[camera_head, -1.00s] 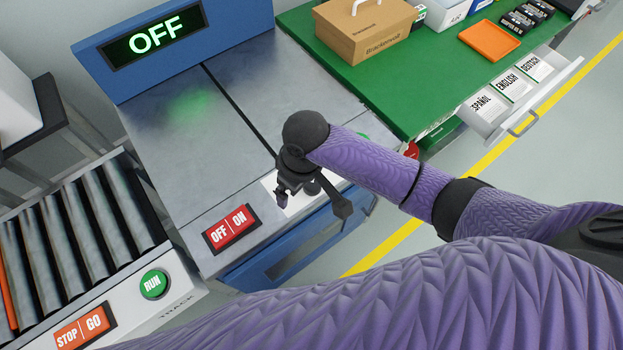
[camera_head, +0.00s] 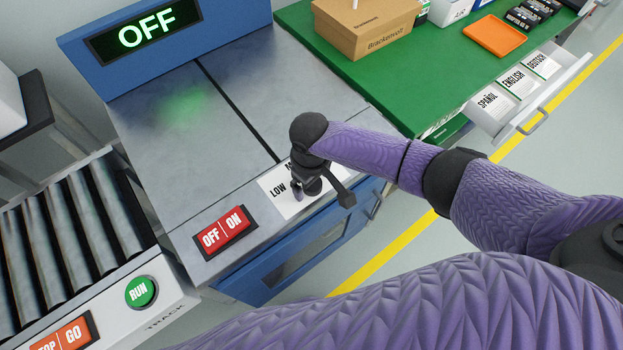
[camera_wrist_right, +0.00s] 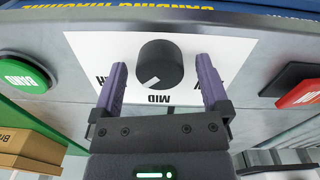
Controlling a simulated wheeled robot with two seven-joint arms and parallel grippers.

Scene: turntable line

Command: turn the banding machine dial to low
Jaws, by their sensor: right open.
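The black dial (camera_wrist_right: 159,66) sits on a white label plate (camera_wrist_right: 90,48) in the right wrist view. Its white pointer mark is at the lower left of the knob, close to the word MID and on the side away from LOW. LOW is partly hidden by the right-hand finger. My right gripper (camera_wrist_right: 161,66) is open, with its purple fingers on either side of the dial and visible gaps to it. In the head view, my right gripper (camera_head: 305,192) is over the label plate (camera_head: 270,184), where LOW shows; it largely hides the dial. My left gripper is not in view.
The banding machine's display (camera_head: 145,38) reads OFF. A red OFF/ON switch (camera_head: 225,232) is left of the dial plate. A green BAND button (camera_wrist_right: 22,74) lies on the dial's other side. A roller track (camera_head: 70,240) with a RUN button (camera_head: 141,291) is at left.

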